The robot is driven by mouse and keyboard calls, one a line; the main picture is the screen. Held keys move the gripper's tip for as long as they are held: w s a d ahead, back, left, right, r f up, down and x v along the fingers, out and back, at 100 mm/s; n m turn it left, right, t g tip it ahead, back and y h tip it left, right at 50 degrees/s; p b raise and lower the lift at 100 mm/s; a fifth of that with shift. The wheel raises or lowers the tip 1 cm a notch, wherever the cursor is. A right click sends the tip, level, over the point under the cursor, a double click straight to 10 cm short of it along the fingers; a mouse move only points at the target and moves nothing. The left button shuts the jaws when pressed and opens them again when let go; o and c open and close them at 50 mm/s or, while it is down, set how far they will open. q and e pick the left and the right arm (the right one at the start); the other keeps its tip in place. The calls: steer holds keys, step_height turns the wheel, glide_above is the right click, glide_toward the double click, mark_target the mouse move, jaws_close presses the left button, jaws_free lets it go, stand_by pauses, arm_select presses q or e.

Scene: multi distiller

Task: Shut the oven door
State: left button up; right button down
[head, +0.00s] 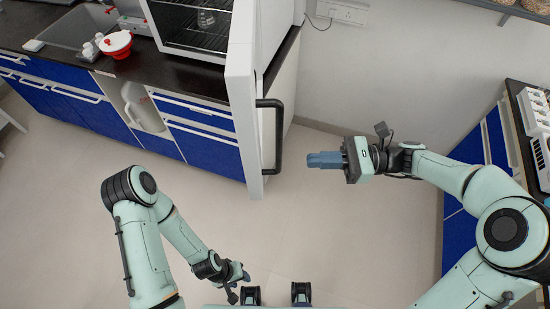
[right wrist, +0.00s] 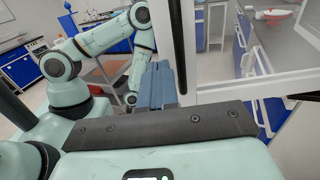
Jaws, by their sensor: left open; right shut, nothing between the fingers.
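The white oven (head: 197,30) stands on the dark counter, with wire racks showing inside. Its door (head: 243,120) is open, seen nearly edge-on and sticking out past the counter's front edge. A black bar handle (head: 277,138) is on the door's right face. My right gripper (head: 312,160) is shut and empty, to the right of the handle and apart from it, fingers pointing left. In the right wrist view the blue fingers (right wrist: 155,85) are together beside the door's white frame (right wrist: 187,50). My left gripper (head: 243,275) is open and low, near my base, well below the door.
A red and white pot (head: 116,44) and a sink (head: 75,28) are on the counter at left. Blue cabinets (head: 85,110) run below it. Another bench (head: 518,120) stands at the right. The floor between is clear.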

steer(key=a, duration=1)
steer(key=shift+s, duration=0.25)
steer(key=shift+a, duration=0.1)
